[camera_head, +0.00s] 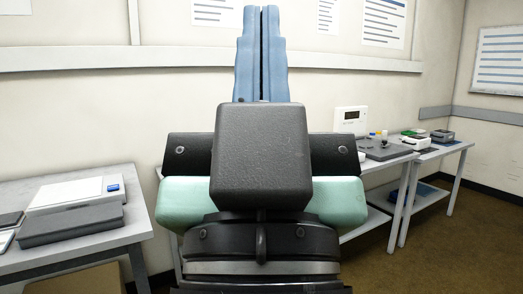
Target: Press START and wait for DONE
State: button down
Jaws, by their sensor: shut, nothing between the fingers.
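My gripper (261,12) fills the middle of the view, with its two long blue fingers pointing up. The fingers lie side by side with only a thin dark line between them, shut and empty. No START button or DONE sign can be made out. A white panel with a small grey display (350,120) shows just right of my gripper, above the back table; any writing on it is too small to read. A grey flat device (385,149) sits on that table, partly hidden by my gripper. What lies directly behind my gripper is hidden.
A left table (140,222) holds a white flat device (72,193) and a dark grey slab (70,225). Small equipment, including a white and green unit (414,141), stands on the right tables. Brown floor (450,240) is open at the right. Paper sheets hang on the wall.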

notch_tip(320, 180, up, 23)
jog(key=p, duration=2)
jog(key=shift+f, duration=0.2)
